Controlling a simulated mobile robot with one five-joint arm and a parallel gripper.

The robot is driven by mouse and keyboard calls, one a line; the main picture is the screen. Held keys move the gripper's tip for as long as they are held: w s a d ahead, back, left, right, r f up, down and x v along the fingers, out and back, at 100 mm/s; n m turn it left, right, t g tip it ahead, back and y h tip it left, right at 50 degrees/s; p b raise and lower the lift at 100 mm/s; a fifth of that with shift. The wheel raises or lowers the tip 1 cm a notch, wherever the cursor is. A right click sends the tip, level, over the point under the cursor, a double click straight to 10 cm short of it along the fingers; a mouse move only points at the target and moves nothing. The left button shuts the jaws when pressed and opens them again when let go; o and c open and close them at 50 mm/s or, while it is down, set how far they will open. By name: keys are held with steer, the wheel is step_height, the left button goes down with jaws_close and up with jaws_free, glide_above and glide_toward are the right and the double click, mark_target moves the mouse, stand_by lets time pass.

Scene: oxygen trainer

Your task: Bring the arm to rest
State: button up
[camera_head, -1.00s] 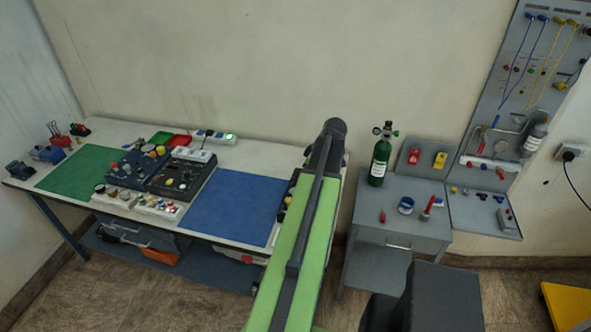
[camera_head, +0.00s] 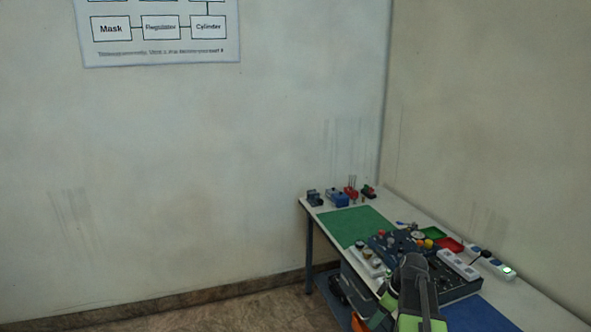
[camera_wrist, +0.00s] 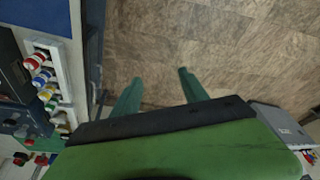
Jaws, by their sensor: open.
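My gripper (camera_wrist: 160,82) is open and empty in the wrist view. Its two green fingers stand apart over the brown tiled floor (camera_wrist: 225,55). My green and dark arm (camera_head: 416,290) rises at the bottom right of the head view, in front of the workbench (camera_head: 375,207). The head view does not clearly show the gripper itself.
The bench carries a green mat (camera_head: 352,226), a blue mat (camera_head: 480,318), dark control units and a white power strip (camera_head: 458,265). In the wrist view, a strip with coloured knobs (camera_wrist: 45,78) lies left of the fingers.

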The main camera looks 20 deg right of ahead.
steer(key=w+a+f+n+g+b, duration=0.1)
steer(key=a+f+b, duration=0.15)
steer(key=a, duration=0.95)
steer(key=a+f+g+b, duration=0.1)
steer(key=a+f, duration=0.2)
steer(key=a, duration=0.9)
steer(key=s+a+m+h, duration=0.2)
steer(key=s+a+m, duration=0.2)
steer(key=m, duration=0.4)
steer(key=shift+s+a+f+g+b, duration=0.4)
steer(key=shift+s+f, duration=0.05)
steer(key=shift+s, duration=0.05)
steer(key=shift+c, duration=0.3)
